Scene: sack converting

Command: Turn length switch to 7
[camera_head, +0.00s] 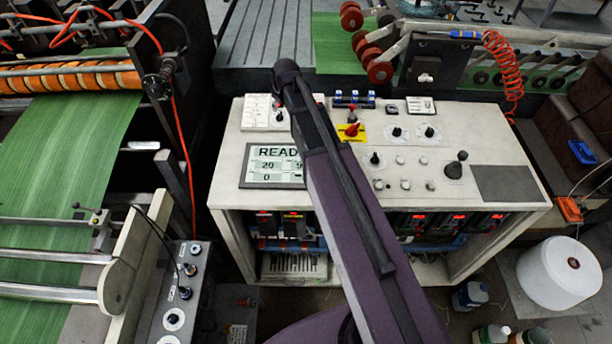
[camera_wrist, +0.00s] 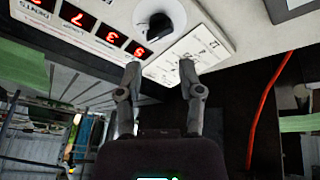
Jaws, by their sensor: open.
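In the wrist view a dark round knob (camera_wrist: 158,24) with a pale face sits on a white panel. It lies just beyond my open gripper (camera_wrist: 160,72), whose two fingers are apart with nothing between them. Which knob is the length switch cannot be read. In the head view my arm crosses the white control console (camera_head: 325,160) and ends above its back left part; the fingers are hidden there. Two black knobs (camera_head: 397,132) (camera_head: 429,132) stand on white dials to the right.
Red digit displays (camera_wrist: 112,37) and a printed white label plate (camera_wrist: 188,50) are near the knob. The console also has a screen (camera_head: 274,167), partly hidden, a red switch on yellow (camera_head: 352,131) and a black joystick (camera_head: 455,167). A red coiled hose (camera_head: 503,65) hangs at right.

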